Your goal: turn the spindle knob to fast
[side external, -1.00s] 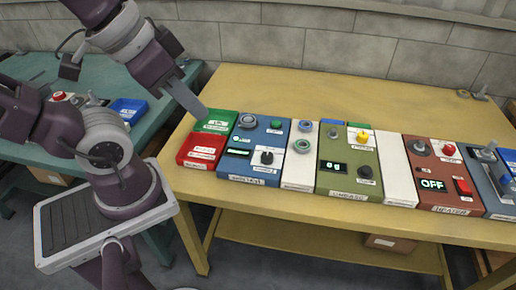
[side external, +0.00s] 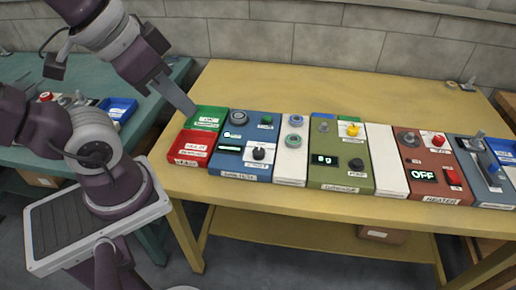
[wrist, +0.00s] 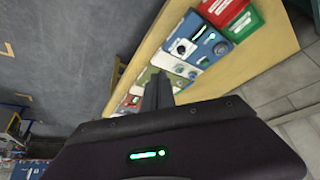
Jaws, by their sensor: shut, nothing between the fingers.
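My gripper (side external: 188,108) is shut and empty, its fingers slanting down at the left end of the row of panels, by the green-and-red box. It also shows in the wrist view (wrist: 157,88). A blue panel (side external: 232,145) carries a black knob (side external: 259,153) on a white plate, a grey dial (side external: 238,118), a green button and a lit display. An olive panel (side external: 325,173) carries another black knob (side external: 355,163), a yellow knob (side external: 352,129) and a digit display. The small labels are too blurred to tell which knob is the spindle knob.
The green-and-red box (side external: 192,146) stands left of the blue panel. A white strip with round dials (side external: 293,165) separates blue and olive. A brown panel (side external: 428,183) reads OFF. The yellow table (side external: 280,85) is bare behind the row. A grey-green bench is at left.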

